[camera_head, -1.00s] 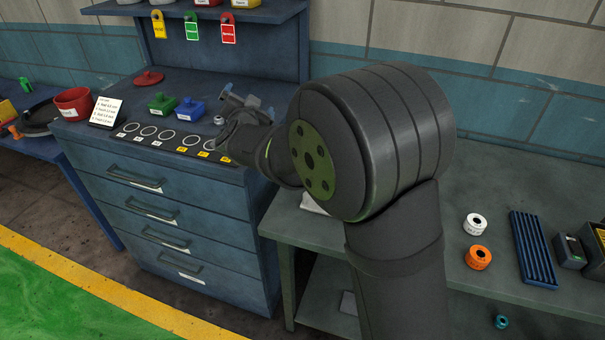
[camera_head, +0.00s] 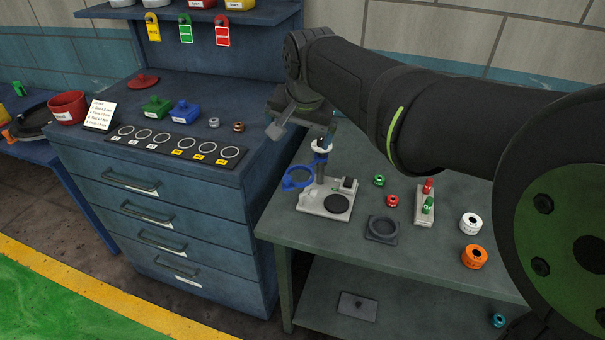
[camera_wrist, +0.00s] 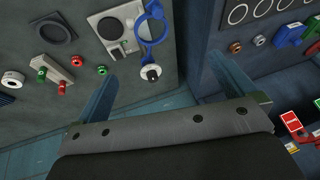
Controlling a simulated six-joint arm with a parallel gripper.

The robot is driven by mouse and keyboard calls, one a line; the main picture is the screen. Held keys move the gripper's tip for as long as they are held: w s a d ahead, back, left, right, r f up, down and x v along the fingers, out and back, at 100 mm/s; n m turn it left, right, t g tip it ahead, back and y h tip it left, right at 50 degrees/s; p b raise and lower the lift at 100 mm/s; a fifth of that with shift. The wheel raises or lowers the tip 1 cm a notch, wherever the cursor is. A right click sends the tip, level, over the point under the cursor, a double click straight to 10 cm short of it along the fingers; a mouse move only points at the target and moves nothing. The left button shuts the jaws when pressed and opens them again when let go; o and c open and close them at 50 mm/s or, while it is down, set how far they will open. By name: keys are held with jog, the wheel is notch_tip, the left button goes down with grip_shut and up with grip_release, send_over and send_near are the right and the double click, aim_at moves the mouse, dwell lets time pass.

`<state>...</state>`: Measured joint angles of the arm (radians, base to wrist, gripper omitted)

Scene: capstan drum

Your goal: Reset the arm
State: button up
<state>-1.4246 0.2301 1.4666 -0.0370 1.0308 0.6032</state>
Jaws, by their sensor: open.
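My gripper (camera_head: 302,133) is open, its jaws spread wide with nothing between them. In the head view it hangs over the left end of the grey-green bench (camera_head: 285,222), above and behind a white-based stand (camera_head: 314,207) with a blue ring (camera_head: 298,178). In the wrist view my two fingers (camera_wrist: 165,82) reach up from the dark palm. The stand (camera_wrist: 110,32) and blue ring (camera_wrist: 151,30) show beyond the gap between them, apart from the fingers.
The blue drawer cabinet (camera_head: 165,210) at left carries a strip of rings (camera_head: 178,146), a green block (camera_head: 156,107) and a blue block (camera_head: 186,112).

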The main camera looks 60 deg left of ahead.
jog(key=w+d+x, duration=0.1)
jog(key=x, duration=0.8)
jog(key=shift+f, duration=0.45)
jog(key=shift+a, duration=0.1)
jog(key=v, duration=1)
jog(key=shift+s, duration=0.15)
jog(key=shift+a, duration=0.15)
